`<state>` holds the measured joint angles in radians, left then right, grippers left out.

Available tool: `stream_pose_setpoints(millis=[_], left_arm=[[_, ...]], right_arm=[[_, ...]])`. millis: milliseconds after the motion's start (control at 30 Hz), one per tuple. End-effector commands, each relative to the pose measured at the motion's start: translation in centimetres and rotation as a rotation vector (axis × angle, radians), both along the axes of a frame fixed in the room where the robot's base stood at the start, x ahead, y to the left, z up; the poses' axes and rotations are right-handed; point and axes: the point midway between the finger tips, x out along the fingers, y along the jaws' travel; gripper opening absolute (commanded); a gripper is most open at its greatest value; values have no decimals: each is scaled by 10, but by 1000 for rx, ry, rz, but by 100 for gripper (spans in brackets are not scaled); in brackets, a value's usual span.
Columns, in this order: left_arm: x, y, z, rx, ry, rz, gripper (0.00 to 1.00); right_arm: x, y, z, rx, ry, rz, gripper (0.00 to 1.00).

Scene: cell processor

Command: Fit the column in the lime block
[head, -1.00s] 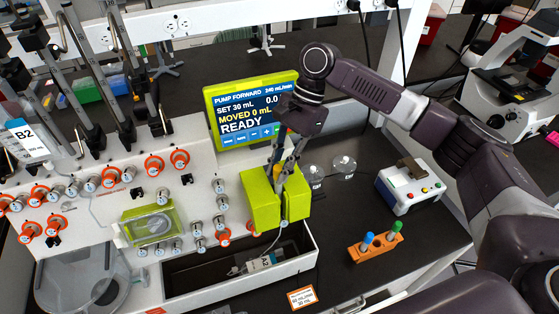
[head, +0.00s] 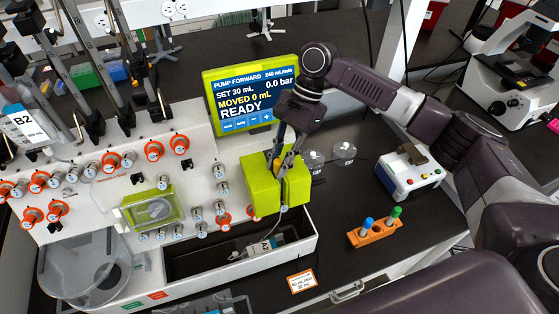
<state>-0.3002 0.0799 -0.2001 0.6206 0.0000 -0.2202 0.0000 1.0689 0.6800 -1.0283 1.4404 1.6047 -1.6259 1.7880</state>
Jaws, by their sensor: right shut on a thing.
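The lime block (head: 261,191) stands at the right end of the white cell processor, above its open tray. It shows as two lime halves with a gap between them. My right gripper (head: 278,164) points down into the top of the block at this gap. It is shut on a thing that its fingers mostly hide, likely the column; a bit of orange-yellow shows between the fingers. A thin clear tube hangs below the block into the tray. How deep the column sits in the block cannot be told. My left gripper is not in view.
The lime-framed screen (head: 243,109) stands behind the block and reads READY. An orange rack (head: 374,236) with blue and green capped tubes and a white device (head: 410,173) stand to the right. The white tray (head: 303,249) is open below. Orange and white valve knobs (head: 153,150) line the panel.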

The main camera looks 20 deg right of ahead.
Motion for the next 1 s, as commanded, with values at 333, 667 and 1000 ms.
stream_pose_setpoints(millis=[333, 667, 1000], left_arm=[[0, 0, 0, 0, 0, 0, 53], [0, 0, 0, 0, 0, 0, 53], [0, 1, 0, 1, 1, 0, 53]], right_arm=[[0, 0, -4, 1, 0, 0, 25], [0, 0, -4, 0, 0, -1, 37], [8, -14, 29, 2, -4, -3, 37]])
